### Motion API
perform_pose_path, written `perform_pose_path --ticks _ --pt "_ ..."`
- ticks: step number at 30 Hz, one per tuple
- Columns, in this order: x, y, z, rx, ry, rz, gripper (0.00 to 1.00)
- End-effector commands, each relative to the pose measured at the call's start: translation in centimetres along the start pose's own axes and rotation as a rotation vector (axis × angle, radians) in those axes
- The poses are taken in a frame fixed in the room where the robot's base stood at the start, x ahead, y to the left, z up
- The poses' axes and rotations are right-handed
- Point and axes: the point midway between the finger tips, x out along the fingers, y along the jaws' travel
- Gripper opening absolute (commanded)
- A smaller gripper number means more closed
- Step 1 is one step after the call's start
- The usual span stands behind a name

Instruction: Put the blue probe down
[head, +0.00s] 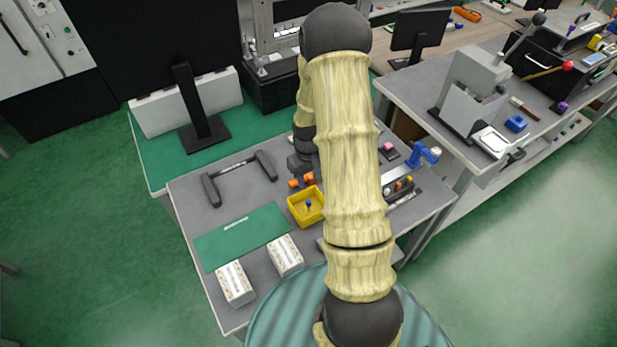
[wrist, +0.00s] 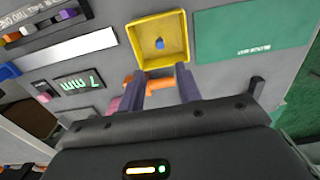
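A small blue piece, which looks like the blue probe (head: 309,203), is inside the yellow tray (head: 292,212) on the grey table. In the wrist view the blue probe (wrist: 160,43) is near the middle of the yellow tray (wrist: 134,42). My gripper (wrist: 163,72) has its two fingers apart, with nothing seen held between them. The fingertips are at the near edge of the tray in that view, apart from the probe. In the head view my arm hides part of my gripper.
Orange pieces (wrist: 160,82) show between and beside my fingers. A green mat (head: 240,236) and two white boxes (head: 286,255) lie left of and in front of the tray. A rack of small coloured parts (head: 403,188) is at the right.

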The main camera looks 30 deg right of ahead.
Motion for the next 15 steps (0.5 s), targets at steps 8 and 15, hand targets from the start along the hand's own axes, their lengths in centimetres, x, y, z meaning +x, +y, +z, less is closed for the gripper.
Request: perform_pose_path --ticks 8,15 --pt "0.0 0.0 0.0 0.000 0.000 0.000 0.34" --pt "-1.3 -0.8 0.1 -0.003 0.012 0.006 0.34"
